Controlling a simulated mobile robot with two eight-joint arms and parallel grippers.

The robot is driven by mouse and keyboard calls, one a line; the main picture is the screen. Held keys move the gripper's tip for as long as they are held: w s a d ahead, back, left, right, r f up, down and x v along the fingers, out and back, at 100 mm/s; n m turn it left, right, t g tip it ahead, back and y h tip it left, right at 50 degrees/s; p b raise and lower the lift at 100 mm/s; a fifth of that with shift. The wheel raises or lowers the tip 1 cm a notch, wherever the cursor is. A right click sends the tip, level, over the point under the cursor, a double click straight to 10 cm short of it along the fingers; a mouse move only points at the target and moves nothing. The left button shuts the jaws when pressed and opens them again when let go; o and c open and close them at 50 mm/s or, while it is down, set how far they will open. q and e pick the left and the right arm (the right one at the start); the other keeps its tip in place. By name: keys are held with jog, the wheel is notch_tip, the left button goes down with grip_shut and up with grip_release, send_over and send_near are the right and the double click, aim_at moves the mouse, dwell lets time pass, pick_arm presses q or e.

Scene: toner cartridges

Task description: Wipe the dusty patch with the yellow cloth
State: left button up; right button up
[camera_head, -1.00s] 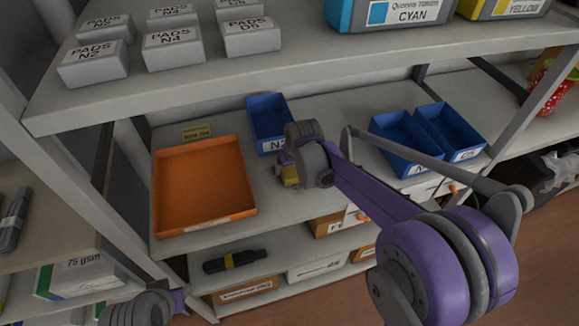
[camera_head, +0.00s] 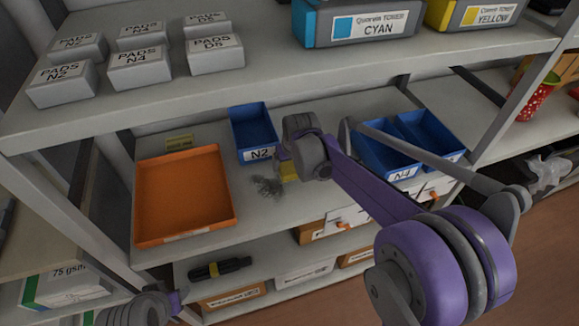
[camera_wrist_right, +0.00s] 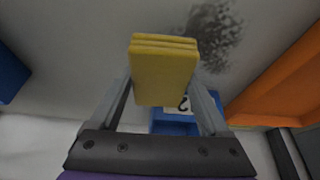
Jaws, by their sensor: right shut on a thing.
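My right gripper (camera_wrist_right: 162,100) is shut on the folded yellow cloth (camera_wrist_right: 163,72), which sticks out beyond its fingers. In the head view the cloth (camera_head: 288,172) shows partly below my wrist. The dusty patch (camera_head: 267,186) is a dark grey speckled smudge on the middle shelf, just left of the cloth. In the wrist view the patch (camera_wrist_right: 213,36) lies beyond the cloth's upper right edge. I cannot tell whether the cloth touches the shelf. Part of my left arm shows at the lower left; its fingers are not in view.
An orange tray (camera_head: 229,205) stands left of the patch. A blue bin marked N2 (camera_head: 258,154) is behind it, and two more blue bins (camera_head: 404,174) stand to the right. The upper shelf (camera_head: 270,82) overhangs, with boxes and toner cartridges on it.

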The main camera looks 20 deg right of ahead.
aim_at(289, 163)
jog(key=r, duration=0.1)
jog(key=r+p, duration=0.1)
jog(key=shift+d+r, duration=0.2)
jog(key=shift+r, duration=0.2)
jog(key=shift+a+r+p, duration=0.1)
jog(key=shift+r+p, duration=0.3)
jog(key=shift+r, duration=0.4)
pick_arm(q)
jog(key=r, duration=0.3)
jog(key=shift+w+d, duration=0.15)
jog(key=shift+w, duration=0.05)
